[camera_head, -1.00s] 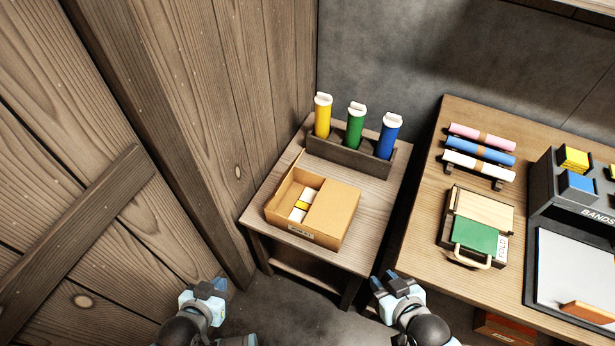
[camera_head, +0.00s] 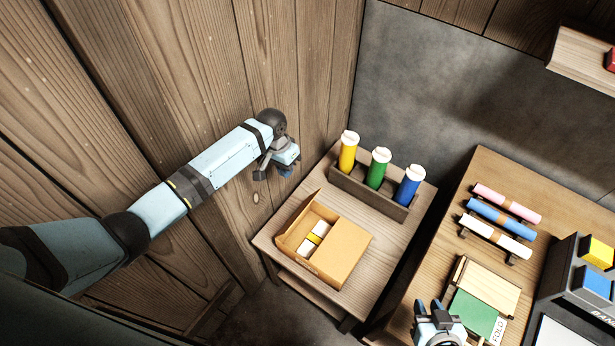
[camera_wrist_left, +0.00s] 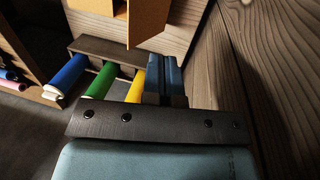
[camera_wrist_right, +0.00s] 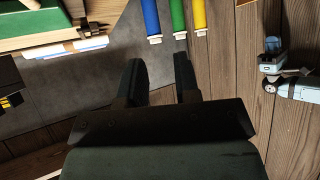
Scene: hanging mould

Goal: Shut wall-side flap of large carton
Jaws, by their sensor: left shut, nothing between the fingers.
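The large carton (camera_head: 341,258) sits on a small side table. Its right flap lies shut over the right part, while the wall-side flap (camera_head: 293,224) stands up at the left, leaving white items with a yellow band (camera_head: 314,238) showing inside. Part of the carton also shows at the top of the left wrist view (camera_wrist_left: 148,20). My left gripper (camera_head: 285,169) is above and behind the carton's left side, close to the wooden wall, apart from the flap; its fingers are shut and empty. My right gripper (camera_head: 437,309) is open and empty, in front of the green board on the workbench.
Yellow (camera_head: 348,152), green (camera_head: 378,168) and blue (camera_head: 408,186) tubes stand in a wooden rack (camera_head: 368,191) behind the carton. The plank wall (camera_head: 230,60) bounds the left. A workbench (camera_head: 493,172) with rolls and a green board stands right, across a gap.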

